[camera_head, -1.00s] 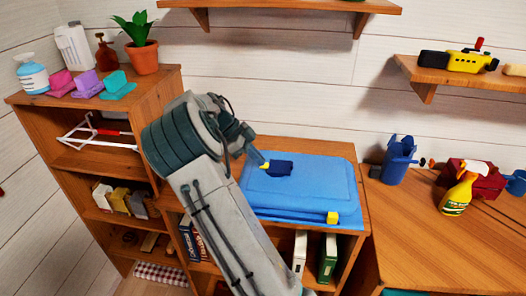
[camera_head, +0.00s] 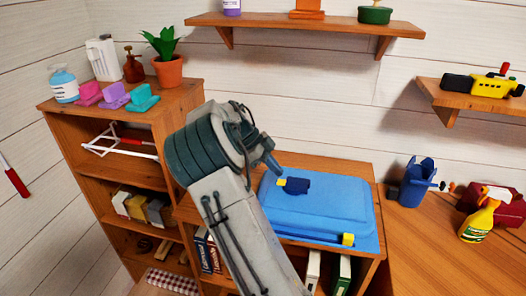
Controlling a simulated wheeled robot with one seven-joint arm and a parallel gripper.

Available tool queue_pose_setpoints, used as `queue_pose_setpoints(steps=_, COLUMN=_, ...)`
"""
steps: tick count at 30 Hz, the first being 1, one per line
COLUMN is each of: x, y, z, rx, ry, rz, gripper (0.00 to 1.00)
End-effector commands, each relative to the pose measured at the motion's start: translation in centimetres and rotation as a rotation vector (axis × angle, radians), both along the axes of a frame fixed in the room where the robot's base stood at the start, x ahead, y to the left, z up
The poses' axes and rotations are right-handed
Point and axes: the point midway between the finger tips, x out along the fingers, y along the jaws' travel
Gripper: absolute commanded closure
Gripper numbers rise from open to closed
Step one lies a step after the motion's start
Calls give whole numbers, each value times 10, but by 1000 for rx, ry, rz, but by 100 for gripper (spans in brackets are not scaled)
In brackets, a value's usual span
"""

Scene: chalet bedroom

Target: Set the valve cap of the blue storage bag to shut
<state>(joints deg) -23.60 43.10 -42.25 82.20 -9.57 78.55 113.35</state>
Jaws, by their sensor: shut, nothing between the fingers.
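The blue storage bag (camera_head: 330,214) lies flat on top of the low wooden shelf unit. A dark blue valve cap (camera_head: 297,185) with a yellow part (camera_head: 281,182) at its left end sits on the bag's upper left. I cannot tell whether the cap is open or shut. A yellow piece (camera_head: 347,239) sits at the bag's front right edge. My gripper (camera_head: 275,167) is shut and empty, just behind and left of the cap's yellow end. It is partly hidden by my arm, and I cannot tell whether it touches the cap.
A taller shelf (camera_head: 82,121) at left holds a potted plant (camera_head: 168,70), bottles and sponges. Right of the bag, a blue watering can (camera_head: 414,186) and a yellow spray bottle (camera_head: 478,220) stand on a wooden desk (camera_head: 430,245). Wall shelves (camera_head: 300,22) hang above.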

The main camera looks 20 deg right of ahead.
Motion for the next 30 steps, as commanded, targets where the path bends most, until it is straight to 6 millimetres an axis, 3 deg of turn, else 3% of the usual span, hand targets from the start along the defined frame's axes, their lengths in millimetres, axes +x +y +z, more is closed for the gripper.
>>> queue_pose_setpoints(steps=1, x=0, y=-1, z=13, rx=0, ry=-2, rz=-1, gripper=100)
queue_pose_setpoints(steps=5, x=2, y=0, z=36, rx=1, ry=-3, rz=-2, gripper=100)
queue_pose_setpoints(steps=15, x=29, y=40, z=78, rx=-1, ry=-3, rz=-2, gripper=100)
queue_pose_setpoints(steps=21, x=37, y=52, z=93, rx=0, ry=0, rz=-4, gripper=100)
queue_pose_setpoints(steps=30, x=38, y=55, z=99, rx=10, ry=3, rz=0, gripper=100)
